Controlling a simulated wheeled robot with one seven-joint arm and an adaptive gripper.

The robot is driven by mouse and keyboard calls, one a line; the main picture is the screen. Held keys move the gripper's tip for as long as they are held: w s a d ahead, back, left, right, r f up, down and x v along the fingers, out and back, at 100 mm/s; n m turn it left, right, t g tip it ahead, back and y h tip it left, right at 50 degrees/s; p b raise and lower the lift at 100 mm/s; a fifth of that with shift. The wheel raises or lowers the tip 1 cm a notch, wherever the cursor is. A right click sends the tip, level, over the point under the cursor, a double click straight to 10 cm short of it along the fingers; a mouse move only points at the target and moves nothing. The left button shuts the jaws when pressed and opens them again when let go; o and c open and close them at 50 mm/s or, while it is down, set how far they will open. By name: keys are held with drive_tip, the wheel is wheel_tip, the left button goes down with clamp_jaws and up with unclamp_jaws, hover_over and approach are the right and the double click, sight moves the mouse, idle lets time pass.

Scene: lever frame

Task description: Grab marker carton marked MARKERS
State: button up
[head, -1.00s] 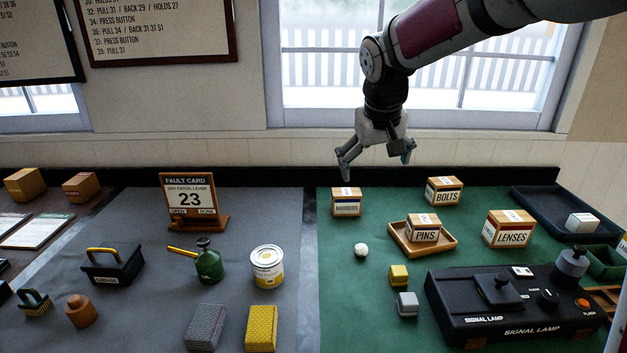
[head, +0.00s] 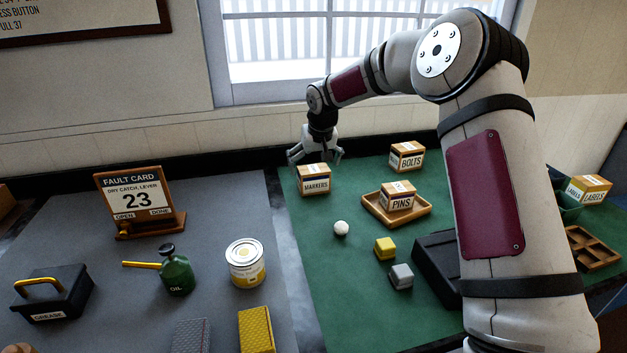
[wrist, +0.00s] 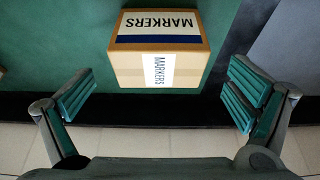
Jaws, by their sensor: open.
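The marker carton (head: 314,180) is a small tan box with a white label reading MARKERS. It stands on the green mat near its back left corner. My gripper (head: 315,157) is just above and behind the carton in the head view. In the wrist view the carton (wrist: 160,50) is upside down at the top middle, ahead of the gap between my fingers. My gripper (wrist: 158,100) is open and empty, with one green-padded finger to each side. The fingertips look apart from the carton.
The BOLTS carton (head: 407,156) and the PINS carton (head: 397,196) on its wooden tray (head: 421,218) stand to the right. A white ball (head: 341,228), a yellow block (head: 385,248) and a grey block (head: 401,276) lie in front. A dark ledge (wrist: 130,108) runs along the back.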

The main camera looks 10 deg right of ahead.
sight(313, 178)
drive_tip(key=shift+x, duration=3.45)
drive_tip(key=c, duration=1.2)
